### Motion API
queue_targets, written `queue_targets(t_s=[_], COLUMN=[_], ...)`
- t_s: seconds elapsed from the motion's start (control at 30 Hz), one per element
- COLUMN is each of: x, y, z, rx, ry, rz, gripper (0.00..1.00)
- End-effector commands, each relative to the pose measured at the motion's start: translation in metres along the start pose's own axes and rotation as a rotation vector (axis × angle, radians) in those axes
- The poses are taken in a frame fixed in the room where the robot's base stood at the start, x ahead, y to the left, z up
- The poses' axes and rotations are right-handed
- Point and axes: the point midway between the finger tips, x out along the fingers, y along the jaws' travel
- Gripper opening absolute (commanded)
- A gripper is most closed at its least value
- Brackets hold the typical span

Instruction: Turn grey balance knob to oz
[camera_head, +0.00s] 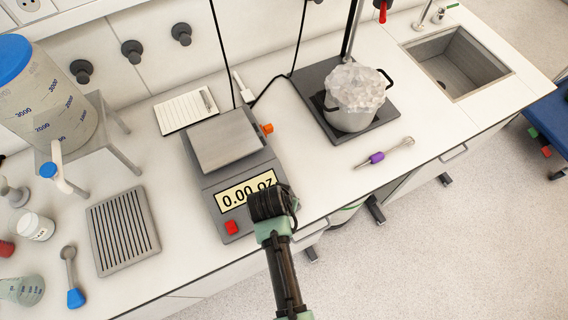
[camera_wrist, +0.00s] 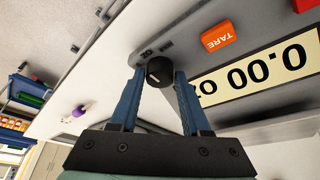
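The balance (camera_head: 215,190) stands on the bench in the head view, with a bare metal pan (camera_head: 224,140) on top. Its display (camera_head: 246,191) reads 0.00 oz; part of the display (camera_wrist: 258,72) also shows in the wrist view. The dark grey balance knob (camera_wrist: 160,72) is on the front panel, with a small pale mark on its face and small labels beside it. My gripper (camera_wrist: 160,76) has its blue fingers on both sides of the knob, seemingly touching it. In the head view my gripper (camera_head: 272,203) covers the knob.
An orange TARE button (camera_wrist: 217,37) is close to the knob. A red button (camera_head: 231,227) is at the balance's front corner. A hotplate (camera_head: 314,90) with an ice-filled pot (camera_head: 352,108), a purple-handled tool (camera_head: 377,157) and a slotted rack (camera_head: 122,232) stand nearby.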

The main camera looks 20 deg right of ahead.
Motion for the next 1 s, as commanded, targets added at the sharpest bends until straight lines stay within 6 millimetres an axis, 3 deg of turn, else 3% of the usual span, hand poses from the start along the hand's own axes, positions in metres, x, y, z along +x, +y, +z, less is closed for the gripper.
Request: queue_targets(t_s=[0.03, 0.1, 0.13, 0.57, 1.0], x=[0.0, 0.0, 0.0, -0.008, -0.081], y=[0.0, 0.0, 0.0, 0.0, 0.0], z=[0.0, 0.0, 0.0, 0.001, 0.001], rx=[0.0, 0.0, 0.0, -0.001, 0.0], ry=[0.001, 0.0, 0.0, -0.001, 0.002], rz=[0.0, 0.0, 0.0, 0.0, -0.002], gripper=[0.58, 0.7, 0.72, 0.72, 0.72])
